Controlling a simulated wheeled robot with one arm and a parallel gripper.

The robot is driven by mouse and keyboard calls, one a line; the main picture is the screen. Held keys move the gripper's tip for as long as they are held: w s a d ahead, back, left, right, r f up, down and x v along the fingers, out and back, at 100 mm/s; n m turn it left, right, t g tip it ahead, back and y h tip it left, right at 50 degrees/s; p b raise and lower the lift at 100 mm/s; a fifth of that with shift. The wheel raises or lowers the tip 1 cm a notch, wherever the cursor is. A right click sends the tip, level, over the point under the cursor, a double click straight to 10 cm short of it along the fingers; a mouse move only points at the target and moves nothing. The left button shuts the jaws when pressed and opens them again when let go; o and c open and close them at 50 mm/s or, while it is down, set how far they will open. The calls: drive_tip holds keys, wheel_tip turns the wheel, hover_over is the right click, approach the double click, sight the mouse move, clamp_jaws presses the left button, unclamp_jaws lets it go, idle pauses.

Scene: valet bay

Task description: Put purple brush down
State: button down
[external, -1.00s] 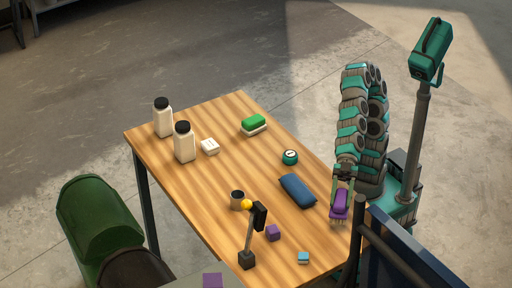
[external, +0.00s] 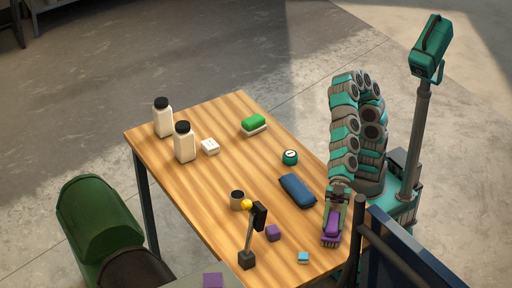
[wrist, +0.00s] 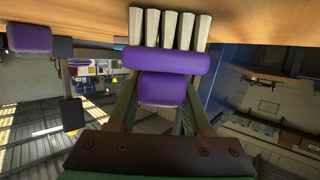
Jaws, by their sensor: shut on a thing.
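The purple brush (external: 333,224) is held upright with its pale bristles pointing down, at the right edge of the wooden table (external: 225,150). My gripper (external: 335,212) is shut on its purple handle. In the wrist view the brush (wrist: 165,60) lies between my gripper's fingers (wrist: 162,92), its bristles towards the wood at the top of the picture. I cannot tell whether the bristles touch the table top.
A blue pouch (external: 297,190) lies left of the brush. A purple block (external: 273,232), a small light-blue block (external: 303,257) and a lamp-like stand (external: 248,258) are nearby. A green round item (external: 290,157), sponge (external: 254,122) and two white bottles (external: 185,145) stand farther back.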

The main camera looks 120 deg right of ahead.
drive_tip(key=c, duration=0.8)
unclamp_jaws()
drive_tip(key=shift+f, duration=0.15)
drive_tip(key=o, duration=0.5)
drive_tip(key=shift+r, duration=0.25)
drive_tip(key=b+v, duration=0.2)
drive_tip(key=v, duration=1)
